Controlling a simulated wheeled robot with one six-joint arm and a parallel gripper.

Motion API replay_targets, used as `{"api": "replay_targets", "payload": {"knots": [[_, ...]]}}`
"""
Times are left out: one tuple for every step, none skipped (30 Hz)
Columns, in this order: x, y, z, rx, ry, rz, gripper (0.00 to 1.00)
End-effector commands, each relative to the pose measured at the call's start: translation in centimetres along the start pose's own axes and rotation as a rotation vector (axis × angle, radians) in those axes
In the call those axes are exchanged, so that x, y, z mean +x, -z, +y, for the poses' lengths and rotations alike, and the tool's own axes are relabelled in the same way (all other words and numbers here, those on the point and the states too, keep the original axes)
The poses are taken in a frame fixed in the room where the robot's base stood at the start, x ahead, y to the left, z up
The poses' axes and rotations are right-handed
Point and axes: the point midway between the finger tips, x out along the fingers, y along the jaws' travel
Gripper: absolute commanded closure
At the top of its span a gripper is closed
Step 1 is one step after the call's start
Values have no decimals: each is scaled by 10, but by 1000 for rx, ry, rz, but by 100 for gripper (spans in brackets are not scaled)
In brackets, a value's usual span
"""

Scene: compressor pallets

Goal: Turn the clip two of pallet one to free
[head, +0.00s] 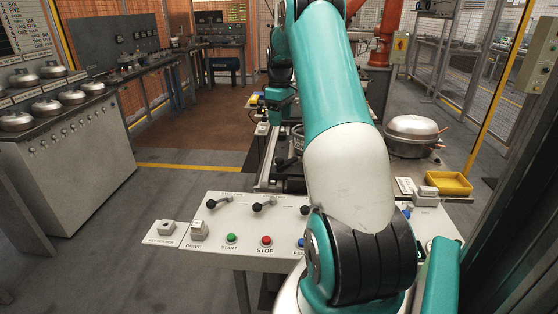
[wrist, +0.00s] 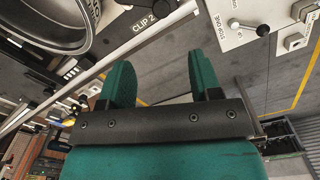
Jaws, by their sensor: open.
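In the wrist view a "CLIP 2" label (wrist: 145,23) shows on a dark surface beside a round metal vessel (wrist: 88,38). The clip itself is not clearly made out; a pale part at the top edge by the label is cut off. My gripper (wrist: 163,78) is open and empty, its two green fingers apart, below the label in the picture and touching nothing that I can see.
A white control panel (head: 215,240) with black-knobbed levers and START and STOP buttons stands in front. Part of a lever panel (wrist: 235,38) shows at the wrist view's upper right. A yellow tray (head: 449,183) and a lidded metal pot (head: 411,130) are to the right.

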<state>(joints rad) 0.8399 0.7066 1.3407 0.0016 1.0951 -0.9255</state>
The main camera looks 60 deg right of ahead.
Motion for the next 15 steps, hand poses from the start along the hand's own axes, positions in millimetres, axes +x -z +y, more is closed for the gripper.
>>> {"api": "replay_targets", "payload": {"knots": [[10,0,-2,-1,4,-3,42],[16,0,-2,-1,4,-3,42],[25,0,-2,-2,5,-4,42],[32,1,-2,-2,5,-3,42],[39,1,-2,-2,5,-3,42],[48,1,-3,-2,5,-3,42],[55,1,-3,-2,5,-3,42],[62,1,-3,-3,6,-4,42],[71,1,-3,-3,4,-3,42],[78,1,-3,-3,4,-3,42],[85,1,-3,-3,5,-3,42],[94,1,-3,-3,4,-2,42],[100,1,-3,-3,5,-3,42],[106,1,-3,-3,4,-2,42],[115,1,-3,-3,4,-3,42]]}}
